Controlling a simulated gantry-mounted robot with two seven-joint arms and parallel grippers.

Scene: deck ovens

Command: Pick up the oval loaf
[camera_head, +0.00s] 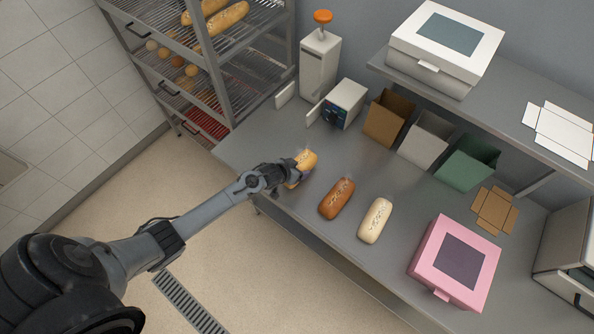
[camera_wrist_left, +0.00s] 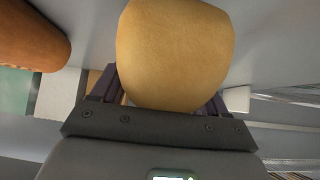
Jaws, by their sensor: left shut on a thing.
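Three loaves are at the front edge of the grey table. A golden loaf (camera_head: 304,160) is at the left, a brown loaf (camera_head: 337,198) in the middle and a pale loaf (camera_head: 375,220) at the right. My left gripper (camera_head: 292,174) is shut on the golden loaf. In the left wrist view the golden loaf (camera_wrist_left: 175,55) fills the space between the fingers, and the brown loaf (camera_wrist_left: 30,38) lies to the left. Whether the golden loaf is clear of the table I cannot tell. My right gripper is out of view.
Brown (camera_head: 388,117), white (camera_head: 426,138) and green (camera_head: 468,161) open boxes stand behind the loaves. A pink box (camera_head: 455,262) is at the right. A machine with an orange knob (camera_head: 322,17) and a rack with loaves (camera_head: 222,18) stand at the back left.

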